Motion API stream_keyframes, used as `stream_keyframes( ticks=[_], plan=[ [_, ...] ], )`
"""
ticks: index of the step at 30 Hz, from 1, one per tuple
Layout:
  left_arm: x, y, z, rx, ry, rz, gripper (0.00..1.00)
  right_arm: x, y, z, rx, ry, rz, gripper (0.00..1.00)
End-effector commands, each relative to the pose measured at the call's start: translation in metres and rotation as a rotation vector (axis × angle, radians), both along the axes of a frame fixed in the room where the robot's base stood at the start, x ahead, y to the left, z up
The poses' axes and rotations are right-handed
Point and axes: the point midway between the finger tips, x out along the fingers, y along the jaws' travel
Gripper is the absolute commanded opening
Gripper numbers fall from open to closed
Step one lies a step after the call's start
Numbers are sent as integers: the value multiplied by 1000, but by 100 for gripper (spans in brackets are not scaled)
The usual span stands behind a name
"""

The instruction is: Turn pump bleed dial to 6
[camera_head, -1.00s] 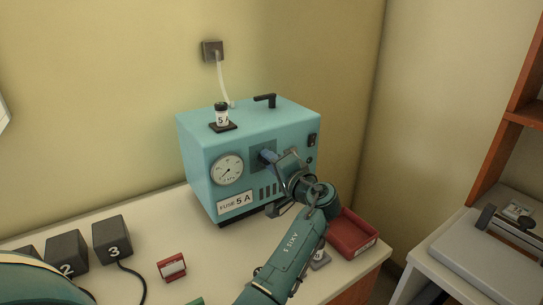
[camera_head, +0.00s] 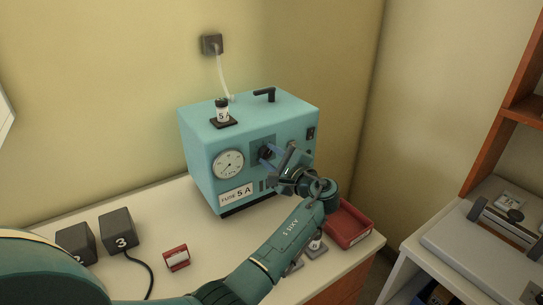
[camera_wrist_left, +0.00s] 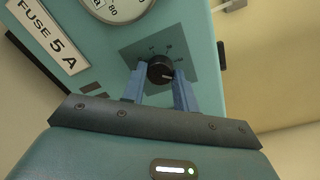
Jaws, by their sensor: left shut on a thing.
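The pump unit (camera_head: 205,140) is a teal box on the bench with a round gauge (camera_head: 228,164) and a "FUSE 5 A" label on its front. The marks around the dial are too small to read. My left gripper (camera_wrist_left: 158,82) is shut on the dial, one blue finger on each side. In the head view the gripper (camera_head: 268,153) partly covers the dial. My right gripper is not in view.
A fuse holder marked 5 (camera_head: 222,112) and a black handle (camera_head: 265,94) are on top of the unit. A red tray (camera_head: 348,226) lies right of my arm. Black numbered blocks (camera_head: 119,232) and a red item (camera_head: 176,257) are at the left front of the bench.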

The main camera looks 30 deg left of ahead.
Motion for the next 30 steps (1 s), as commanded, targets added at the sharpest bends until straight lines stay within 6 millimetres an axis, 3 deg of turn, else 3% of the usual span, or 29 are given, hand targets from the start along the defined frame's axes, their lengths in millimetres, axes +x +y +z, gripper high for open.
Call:
stream_keyframes(
  ticks=[30],
  plan=[
    [0, 1, 0, 493, 830, 2, 7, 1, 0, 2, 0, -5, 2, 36]
  ],
)
